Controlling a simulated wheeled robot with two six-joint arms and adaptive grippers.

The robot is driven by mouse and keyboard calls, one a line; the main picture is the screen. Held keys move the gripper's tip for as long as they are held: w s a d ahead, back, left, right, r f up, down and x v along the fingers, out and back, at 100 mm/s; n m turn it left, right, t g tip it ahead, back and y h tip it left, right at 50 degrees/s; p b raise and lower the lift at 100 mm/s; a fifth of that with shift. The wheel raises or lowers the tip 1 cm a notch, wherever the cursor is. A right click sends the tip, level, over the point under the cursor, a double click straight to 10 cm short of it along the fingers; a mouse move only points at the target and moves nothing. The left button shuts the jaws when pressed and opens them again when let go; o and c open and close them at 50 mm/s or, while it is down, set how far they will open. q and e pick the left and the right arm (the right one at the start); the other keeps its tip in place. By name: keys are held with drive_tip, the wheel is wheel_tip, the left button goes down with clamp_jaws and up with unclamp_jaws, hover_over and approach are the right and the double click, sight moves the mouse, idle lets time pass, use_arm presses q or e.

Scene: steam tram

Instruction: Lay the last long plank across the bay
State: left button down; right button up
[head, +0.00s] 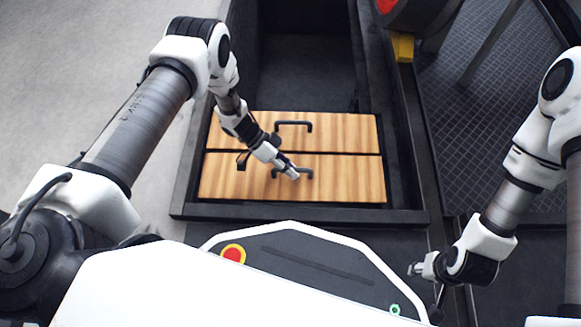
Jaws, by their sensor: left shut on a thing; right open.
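Two long wooden planks lie side by side across the dark bay (303,72). The far plank (345,134) has a black handle (294,123) at its middle, with nothing on it. The near plank (345,180) is closer to me, with a thin dark gap between the two. My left gripper (293,174) is shut on the near plank's black handle (308,172), which the fingers partly hide. I cannot tell whether this plank rests fully on the bay's ledges. My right gripper (414,269) is open and empty, to the right of the bay's near corner.
The bay's dark rim (300,213) runs close in front of the near plank. The bay's far part is open and empty. A yellow block (403,47) and a red part (387,5) stand at the upper right. A dark grid floor (470,110) lies right.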

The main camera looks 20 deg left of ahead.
use_arm(q)
drive_tip(key=shift+f, duration=0.15)
use_arm(e)
drive_tip(key=shift+f, duration=0.15)
use_arm(q)
drive_tip(key=c, duration=1.1)
unclamp_jaws()
drive_tip(key=shift+a, duration=0.2)
use_arm(e)
drive_tip(key=shift+f, duration=0.15)
use_arm(q)
drive_tip(key=v, duration=1.1)
drive_tip(key=shift+a+r, duration=0.2)
drive_tip(key=shift+r, duration=0.15)
use_arm(e)
drive_tip(key=shift+r, duration=0.2)
